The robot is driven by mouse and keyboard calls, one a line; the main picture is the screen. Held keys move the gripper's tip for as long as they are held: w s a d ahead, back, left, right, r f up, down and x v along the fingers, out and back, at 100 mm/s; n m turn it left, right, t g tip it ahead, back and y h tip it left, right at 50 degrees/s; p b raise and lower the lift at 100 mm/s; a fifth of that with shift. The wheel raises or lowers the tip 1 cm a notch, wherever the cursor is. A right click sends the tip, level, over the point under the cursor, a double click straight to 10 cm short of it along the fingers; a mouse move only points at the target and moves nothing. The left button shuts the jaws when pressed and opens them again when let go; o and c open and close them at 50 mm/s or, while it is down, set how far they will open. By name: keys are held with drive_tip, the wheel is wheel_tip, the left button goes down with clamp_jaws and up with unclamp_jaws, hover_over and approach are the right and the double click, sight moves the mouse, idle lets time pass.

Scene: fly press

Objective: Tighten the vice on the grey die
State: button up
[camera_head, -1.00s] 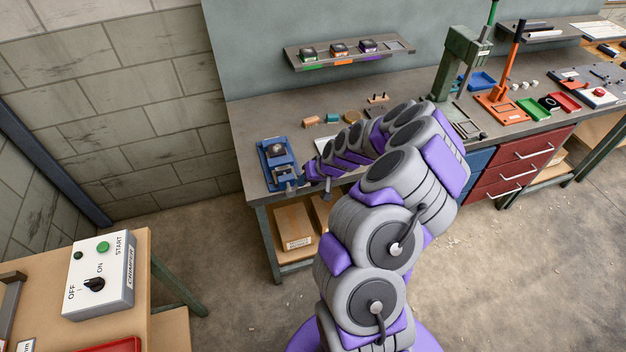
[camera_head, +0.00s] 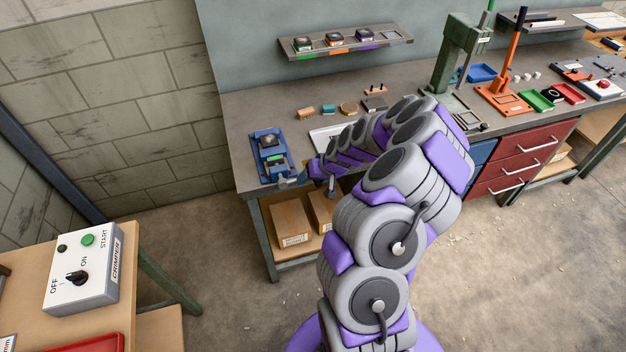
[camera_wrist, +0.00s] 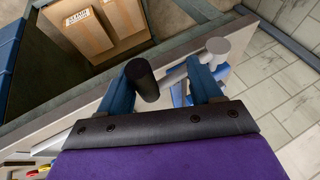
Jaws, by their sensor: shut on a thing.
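The blue vice (camera_head: 260,174) stands at the left front corner of the workbench in the head view. A dark block, seemingly the grey die (camera_head: 268,141), sits at its far part; whether the jaws touch it is too small to tell. My gripper (camera_head: 298,180) is at the vice's near right side, at the bench edge. The grip lies by the left finger. The exact contact is partly hidden.
The bench (camera_head: 240,128) carries small blocks (camera_head: 306,113) right of the vice and a green press (camera_head: 456,55) farther right. A wall shelf (camera_head: 345,43) hangs above. Cardboard boxes (camera_head: 291,222) stand underneath. A control box (camera_head: 85,268) sits on a table at the lower left.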

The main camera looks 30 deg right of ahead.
drive_tip(key=shift+a+f, duration=0.1)
drive_tip(key=shift+f, duration=0.4)
drive_tip(key=shift+a, duration=0.1)
drive_tip(key=o, duration=1)
drive_tip(key=shift+r, duration=0.1)
drive_tip(key=shift+c, duration=1.1)
drive_tip(key=p+v, duration=0.1)
drive_tip(key=v, duration=1.6)
drive_tip(key=shift+r, duration=0.35)
drive_tip(key=shift+d, duration=0.3)
